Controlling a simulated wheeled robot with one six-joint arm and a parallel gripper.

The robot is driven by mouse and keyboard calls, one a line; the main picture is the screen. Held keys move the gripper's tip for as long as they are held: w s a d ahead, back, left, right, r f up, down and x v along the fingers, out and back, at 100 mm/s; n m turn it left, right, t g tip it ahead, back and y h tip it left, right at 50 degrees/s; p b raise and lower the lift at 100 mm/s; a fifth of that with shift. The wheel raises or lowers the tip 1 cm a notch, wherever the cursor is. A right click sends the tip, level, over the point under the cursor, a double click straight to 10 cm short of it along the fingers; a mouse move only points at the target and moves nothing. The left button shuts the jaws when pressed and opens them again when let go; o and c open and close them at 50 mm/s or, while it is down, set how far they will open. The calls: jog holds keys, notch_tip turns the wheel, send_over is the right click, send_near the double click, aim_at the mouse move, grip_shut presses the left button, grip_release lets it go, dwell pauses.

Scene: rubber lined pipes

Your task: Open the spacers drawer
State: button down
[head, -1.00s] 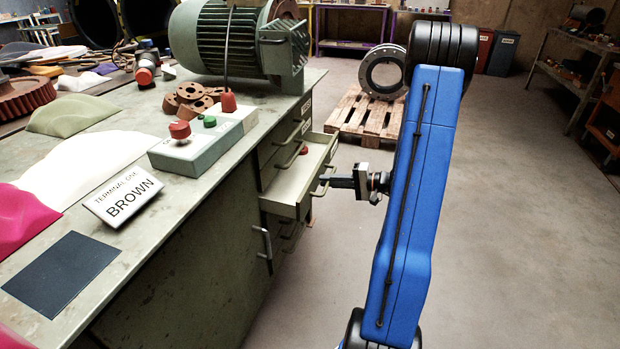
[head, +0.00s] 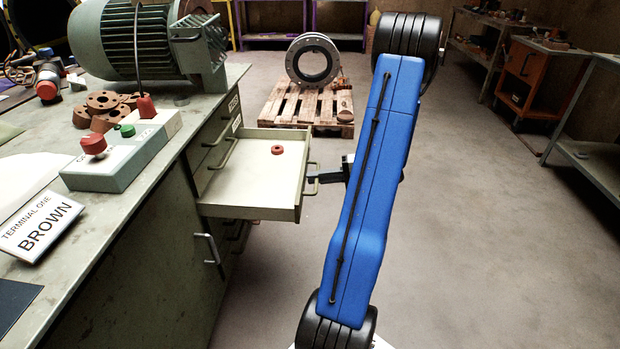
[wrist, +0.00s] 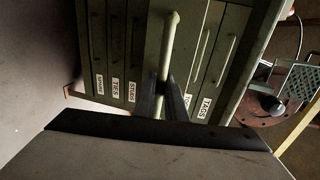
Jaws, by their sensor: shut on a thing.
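A pulled-out grey drawer (head: 245,180) stands well out from the bench's drawer stack in the head view. A small red ring (head: 277,150) lies inside on its pale floor. My gripper (head: 314,180) is at the drawer's front, shut on its bar handle (head: 308,170). In the wrist view my dark fingers (wrist: 163,97) close around the pale handle (wrist: 170,45). I cannot read this drawer's own label, so I cannot tell whether it is the spacers drawer.
Closed drawers beside it carry labels such as TAGS (wrist: 205,107) and STUDS (wrist: 131,92). A pallet (head: 305,105) with a flanged ring (head: 312,62) stands behind. A cupboard handle (head: 208,248) juts out below.

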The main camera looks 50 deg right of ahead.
dwell(0.3)
jog(key=c, duration=2.1)
grip_release()
jog(key=v, duration=1.7)
jog(key=shift+s, duration=0.2)
jog(key=shift+d+r, duration=0.1)
jog(key=shift+d, duration=0.05)
